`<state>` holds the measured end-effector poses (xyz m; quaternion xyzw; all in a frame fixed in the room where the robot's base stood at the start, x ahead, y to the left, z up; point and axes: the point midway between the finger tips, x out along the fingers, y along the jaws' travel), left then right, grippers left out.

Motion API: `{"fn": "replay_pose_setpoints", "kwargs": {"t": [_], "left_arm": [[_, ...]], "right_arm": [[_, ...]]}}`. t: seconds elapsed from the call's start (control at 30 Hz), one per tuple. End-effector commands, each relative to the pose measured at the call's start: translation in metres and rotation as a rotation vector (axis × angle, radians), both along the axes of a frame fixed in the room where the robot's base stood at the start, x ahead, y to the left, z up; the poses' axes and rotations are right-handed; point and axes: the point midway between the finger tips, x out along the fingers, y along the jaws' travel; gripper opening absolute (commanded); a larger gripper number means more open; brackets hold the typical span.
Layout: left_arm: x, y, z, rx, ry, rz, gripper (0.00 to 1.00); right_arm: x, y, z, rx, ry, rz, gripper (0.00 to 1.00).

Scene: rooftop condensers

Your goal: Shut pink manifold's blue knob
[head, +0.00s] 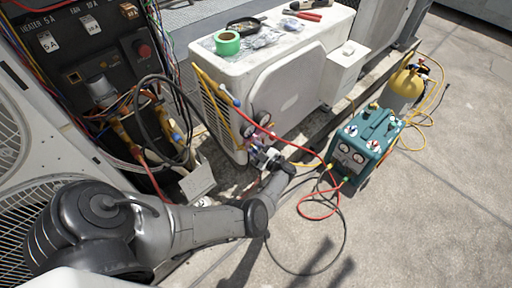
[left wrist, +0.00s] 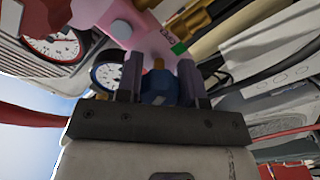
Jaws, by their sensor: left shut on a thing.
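The pink manifold (left wrist: 160,45) fills the upper middle of the left wrist view, with a white-faced gauge (left wrist: 55,45) at the left and a second gauge (left wrist: 107,74) beside my finger. The blue knob (left wrist: 157,86) sits between the two dark fingers of my left gripper (left wrist: 158,82), which is shut on it. A grey-blue round part (left wrist: 121,29) shows higher on the manifold. In the head view my left gripper (head: 262,156) is at the manifold's gauges (head: 262,118), by the near corner of the white condenser; the knob is hidden there. My right gripper is not in view.
The white condenser (head: 290,85) carries green tape (head: 227,43) and red-handled pliers (head: 308,16). A red hose (head: 270,132) runs to the teal recovery machine (head: 362,145). A yellow cylinder (head: 405,83) stands behind it. An open electrical panel (head: 105,60) is at the left. The paving at right is mostly clear.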

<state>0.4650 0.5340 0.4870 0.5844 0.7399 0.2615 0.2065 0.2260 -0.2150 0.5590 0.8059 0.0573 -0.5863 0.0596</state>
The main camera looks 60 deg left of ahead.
Motion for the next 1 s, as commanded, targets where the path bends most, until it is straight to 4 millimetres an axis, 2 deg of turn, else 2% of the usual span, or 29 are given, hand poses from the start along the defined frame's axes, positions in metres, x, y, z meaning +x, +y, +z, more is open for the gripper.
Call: {"fn": "replay_pose_setpoints", "kwargs": {"t": [0.2, 0.5, 1.0], "left_arm": [[0.0002, 0.0, 0.0015, -0.039, 0.166, 0.001, 0.11], [-0.0007, 0.0002, 0.0009, -0.076, 0.325, 0.001, 0.11], [-0.0009, 0.0001, 0.0006, -0.093, 0.399, 0.002, 0.11]], "right_arm": [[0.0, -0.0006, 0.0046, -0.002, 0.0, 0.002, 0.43], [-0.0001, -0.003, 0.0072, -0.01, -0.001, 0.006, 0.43], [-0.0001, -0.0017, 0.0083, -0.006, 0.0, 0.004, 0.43]]}}
